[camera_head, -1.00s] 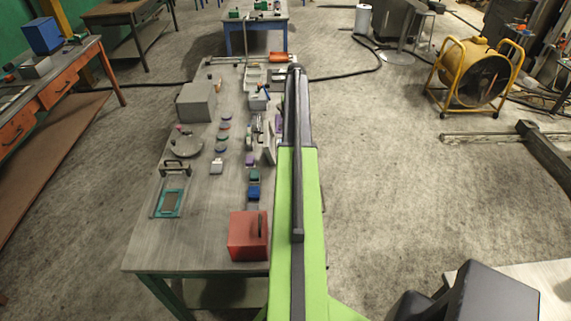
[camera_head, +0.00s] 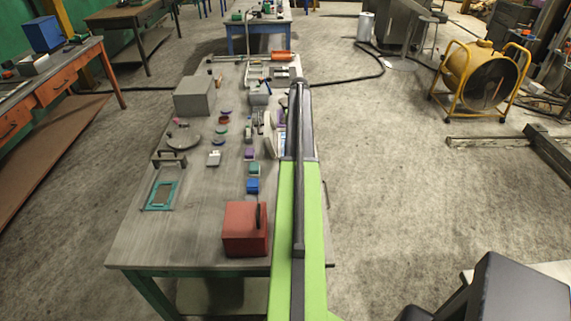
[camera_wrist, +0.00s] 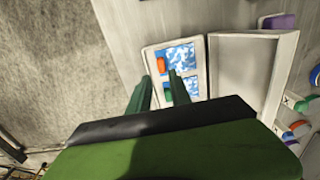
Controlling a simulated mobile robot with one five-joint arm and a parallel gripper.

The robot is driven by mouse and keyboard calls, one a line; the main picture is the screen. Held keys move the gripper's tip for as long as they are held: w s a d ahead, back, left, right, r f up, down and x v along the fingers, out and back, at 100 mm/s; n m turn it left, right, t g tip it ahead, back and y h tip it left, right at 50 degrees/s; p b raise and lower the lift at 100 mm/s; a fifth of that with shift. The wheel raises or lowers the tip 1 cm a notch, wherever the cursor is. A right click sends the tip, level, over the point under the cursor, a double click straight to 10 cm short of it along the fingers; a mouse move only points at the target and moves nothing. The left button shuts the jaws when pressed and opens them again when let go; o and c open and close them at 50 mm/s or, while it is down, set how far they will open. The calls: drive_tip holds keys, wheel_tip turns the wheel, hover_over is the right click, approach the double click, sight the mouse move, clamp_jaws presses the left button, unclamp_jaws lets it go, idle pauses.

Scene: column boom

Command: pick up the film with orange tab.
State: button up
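The film with orange tab (camera_wrist: 181,56) shows in the wrist view as a blue and white patterned sheet with an orange tab on its left edge. It lies in a pale frame or holder (camera_wrist: 150,57) on the table. My gripper (camera_wrist: 161,78) is open, its two green fingers apart, with no object visible between them. The fingertips appear just below the orange tab in the picture; I cannot tell their height above it. In the head view my arm hides the gripper.
A white open-looking tray (camera_wrist: 252,37) stands right of the film holder, with small coloured pieces beyond it. In the head view the long table (camera_head: 150,236) carries a red box (camera_head: 245,229), a grey box (camera_head: 194,96) and several small items.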

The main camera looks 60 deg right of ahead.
drive_tip(key=f+b, duration=0.5)
drive_tip(key=shift+a+f, duration=0.15)
drive_tip(key=shift+a, duration=0.2)
clamp_jaws()
